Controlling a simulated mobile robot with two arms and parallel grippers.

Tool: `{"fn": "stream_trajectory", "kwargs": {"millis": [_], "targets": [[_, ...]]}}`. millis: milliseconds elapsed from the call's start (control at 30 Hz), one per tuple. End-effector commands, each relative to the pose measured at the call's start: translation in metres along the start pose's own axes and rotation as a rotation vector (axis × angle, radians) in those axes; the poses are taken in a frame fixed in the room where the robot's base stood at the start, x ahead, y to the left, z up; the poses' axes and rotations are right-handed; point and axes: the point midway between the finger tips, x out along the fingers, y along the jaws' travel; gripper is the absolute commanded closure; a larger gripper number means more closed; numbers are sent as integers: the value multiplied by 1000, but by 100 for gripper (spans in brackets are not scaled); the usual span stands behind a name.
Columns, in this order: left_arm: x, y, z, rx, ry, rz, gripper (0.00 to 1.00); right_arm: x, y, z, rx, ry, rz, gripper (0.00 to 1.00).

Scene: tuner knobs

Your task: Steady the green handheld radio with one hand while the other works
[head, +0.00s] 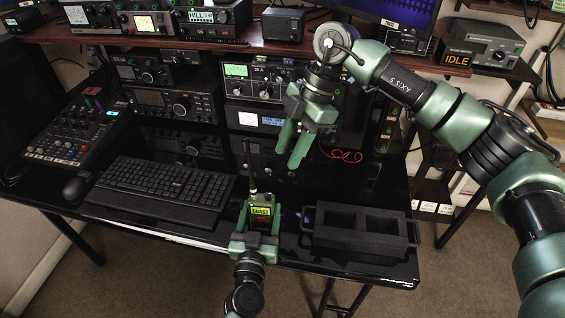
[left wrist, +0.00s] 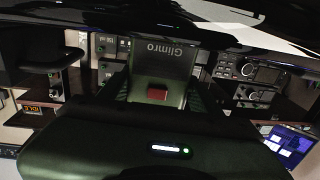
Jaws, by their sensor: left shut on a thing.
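The green handheld radio (head: 261,212) is upright near the table's front edge, with a yellow label on its face and a thin black antenna rising from its top. My left gripper (head: 254,238) is shut around the radio's lower body from the front. In the left wrist view the radio's body (left wrist: 165,62) with a red patch shows between the green fingers. My right gripper (head: 290,154) hangs above and to the right of the radio, fingers pointing down, apart from it. Its fingers stand apart with nothing seen between them. The radio's underside is hidden.
A black foam-lined tray (head: 361,231) sits to the right of the radio. A keyboard (head: 158,189) and mouse (head: 77,186) lie to the left, with a mixer (head: 76,137) behind. Stacked radio equipment (head: 252,84) and a red cable (head: 343,155) are behind my right gripper.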

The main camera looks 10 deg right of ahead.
Motion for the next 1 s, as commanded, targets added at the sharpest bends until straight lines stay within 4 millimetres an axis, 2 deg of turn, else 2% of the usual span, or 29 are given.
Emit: {"fn": "stream_trajectory", "kwargs": {"millis": [167, 800, 1000], "targets": [[-1, -2, 4, 1, -8, -2, 92, 1, -2, 0, -301, -5, 13, 63], [-2, -2, 5, 1, -9, -2, 92, 2, -11, -2, -1978, -109, 44, 63], [-2, -2, 5, 1, -9, -2, 92, 1, -13, -3, -2375, -153, 30, 63]]}}
